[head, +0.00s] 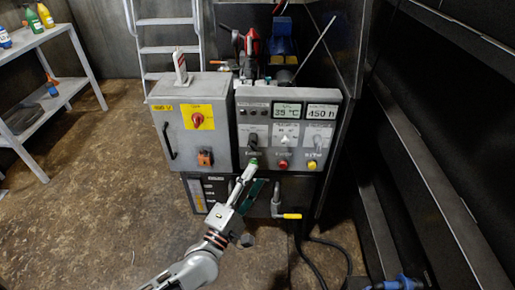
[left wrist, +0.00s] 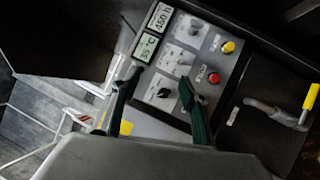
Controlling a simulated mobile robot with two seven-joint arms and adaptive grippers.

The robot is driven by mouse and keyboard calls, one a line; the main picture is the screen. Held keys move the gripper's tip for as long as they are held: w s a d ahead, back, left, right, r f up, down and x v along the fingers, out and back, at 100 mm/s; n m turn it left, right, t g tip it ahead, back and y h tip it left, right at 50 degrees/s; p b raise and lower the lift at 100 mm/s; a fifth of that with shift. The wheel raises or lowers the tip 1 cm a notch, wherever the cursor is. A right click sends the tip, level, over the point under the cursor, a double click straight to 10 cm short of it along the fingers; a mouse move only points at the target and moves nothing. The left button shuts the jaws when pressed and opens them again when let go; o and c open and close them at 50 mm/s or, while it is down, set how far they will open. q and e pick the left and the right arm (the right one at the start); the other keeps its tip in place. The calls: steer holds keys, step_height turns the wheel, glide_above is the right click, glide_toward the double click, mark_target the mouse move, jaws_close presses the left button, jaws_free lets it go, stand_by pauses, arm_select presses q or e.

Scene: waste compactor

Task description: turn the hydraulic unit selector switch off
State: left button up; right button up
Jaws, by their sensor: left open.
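The control panel (head: 268,125) carries a row of three selector switches: a left one with a black knob (head: 252,139), a middle one with a pale knob (head: 285,140) and a right grey one (head: 317,142). Their labels are too small to read, so I cannot tell which is the hydraulic unit's. My left gripper (head: 249,170) is at the panel's lower left, by the green button (head: 253,162). In the left wrist view its fingers (left wrist: 158,82) are spread with nothing held between them; the black knob (left wrist: 163,93) shows between them. Contact cannot be told. My right gripper is not seen.
Red (head: 283,164) and yellow (head: 312,165) buttons sit below the switches. A grey cabinet with a red rotary knob (head: 197,120) adjoins on the left. A yellow-ended handle (head: 291,216) sticks out below the panel. The floor at left is open, up to a shelf (head: 35,40).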

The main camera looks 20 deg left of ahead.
mark_target(252, 144)
arm_select(q)
steer(key=w+a+f+n+y+b, duration=0.3)
steer(key=w+a+f+n+y, duration=0.15)
steer(key=w+n, duration=0.3)
steer(key=shift+n+t, duration=0.5)
steer(key=shift+n, duration=0.25)
steer(key=shift+a+r+b+x, duration=0.1)
steer(key=shift+r+x, duration=0.05)
steer(key=shift+x, duration=1.15)
steer(key=shift+a+r+b+x, duration=0.1)
steer(key=shift+r+x, duration=0.1)
steer(key=shift+x, duration=1.1)
steer(key=shift+a+r+b+x, duration=0.1)
steer(key=shift+r+x, duration=0.05)
steer(key=shift+x, duration=1.15)
steer(key=shift+s, duration=0.15)
steer(key=c, duration=1.1)
